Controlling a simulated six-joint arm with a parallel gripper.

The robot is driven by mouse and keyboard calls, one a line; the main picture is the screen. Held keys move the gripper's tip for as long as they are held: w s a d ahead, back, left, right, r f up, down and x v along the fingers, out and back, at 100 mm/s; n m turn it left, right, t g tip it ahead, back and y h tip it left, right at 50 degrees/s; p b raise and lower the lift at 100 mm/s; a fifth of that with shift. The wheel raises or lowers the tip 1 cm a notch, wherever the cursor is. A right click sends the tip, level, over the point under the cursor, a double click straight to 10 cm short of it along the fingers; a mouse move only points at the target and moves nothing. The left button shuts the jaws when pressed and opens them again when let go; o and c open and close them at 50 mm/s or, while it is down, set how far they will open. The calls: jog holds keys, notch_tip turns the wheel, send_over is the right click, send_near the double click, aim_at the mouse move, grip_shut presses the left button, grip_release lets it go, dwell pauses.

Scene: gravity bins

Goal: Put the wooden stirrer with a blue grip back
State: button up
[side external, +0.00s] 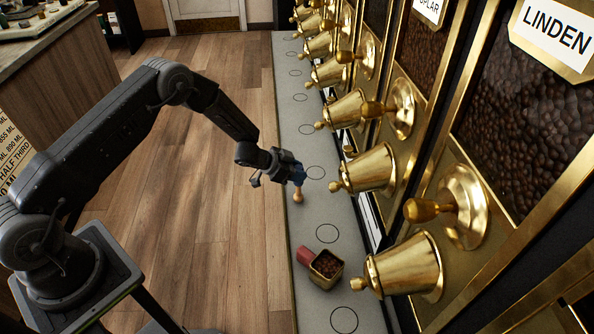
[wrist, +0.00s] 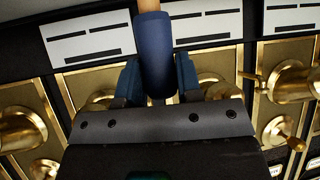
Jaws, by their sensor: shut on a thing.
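The wooden stirrer shows its blue grip (wrist: 156,55) between the fingers of my gripper (wrist: 155,80) in the wrist view. My gripper is shut on that grip. A short piece of the wooden shaft shows past the grip at the top edge of the wrist view. In the side view my gripper (side external: 287,168) is over the grey ledge, and the stirrer's wooden end (side external: 298,195) hangs down from it, above the ledge. The stirrer's resting place cannot be made out in these frames.
Brass spouts (side external: 365,172) and knobs line the bins on the right, close to my gripper. The wooden floor on the left is open.

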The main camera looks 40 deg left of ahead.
jog(key=shift+f, duration=0.5)
jog(key=o, duration=1.1)
jog(key=shift+a+r, duration=0.1)
jog(key=v, duration=1.3)
jog(key=shift+s+a+r, duration=0.15)
jog(key=shift+s, duration=0.15)
